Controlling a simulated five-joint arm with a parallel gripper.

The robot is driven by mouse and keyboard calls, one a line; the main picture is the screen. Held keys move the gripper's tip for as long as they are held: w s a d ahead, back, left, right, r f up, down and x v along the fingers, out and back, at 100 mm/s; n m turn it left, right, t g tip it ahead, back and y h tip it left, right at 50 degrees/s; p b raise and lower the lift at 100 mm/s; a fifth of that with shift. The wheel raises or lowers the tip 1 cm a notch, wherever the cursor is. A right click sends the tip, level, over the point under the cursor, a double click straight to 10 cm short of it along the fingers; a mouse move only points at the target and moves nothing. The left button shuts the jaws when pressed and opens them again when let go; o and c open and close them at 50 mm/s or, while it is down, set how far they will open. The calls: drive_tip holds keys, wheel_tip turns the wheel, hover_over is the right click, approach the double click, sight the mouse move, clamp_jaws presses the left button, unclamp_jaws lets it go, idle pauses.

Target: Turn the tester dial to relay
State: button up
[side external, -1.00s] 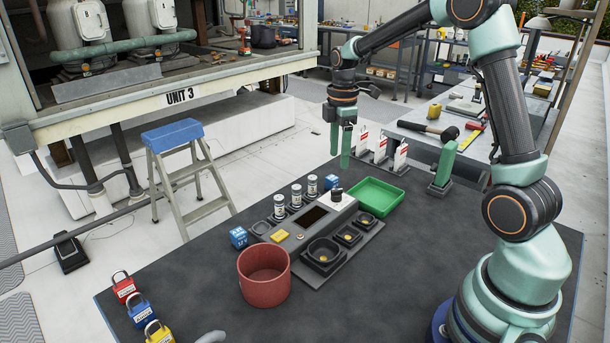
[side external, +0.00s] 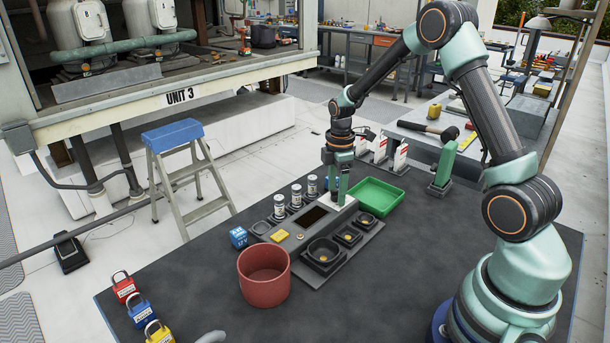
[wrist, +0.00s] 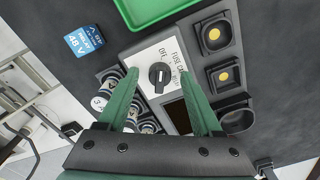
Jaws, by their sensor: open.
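A green tray (side external: 377,198) lies just right of the dial. A blue relay block (wrist: 84,41) sits near the dial in the wrist view. A red pot (side external: 263,290) stands in front.

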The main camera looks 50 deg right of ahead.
clamp_jaws()
drive_tip(key=shift+m, duration=0.3)
drive_tip(key=m, duration=1.1)
drive_tip(key=shift+m, duration=0.4)
drive_tip(key=m, duration=1.1)
drive_tip(key=shift+m, duration=0.4)
unclamp_jaws()
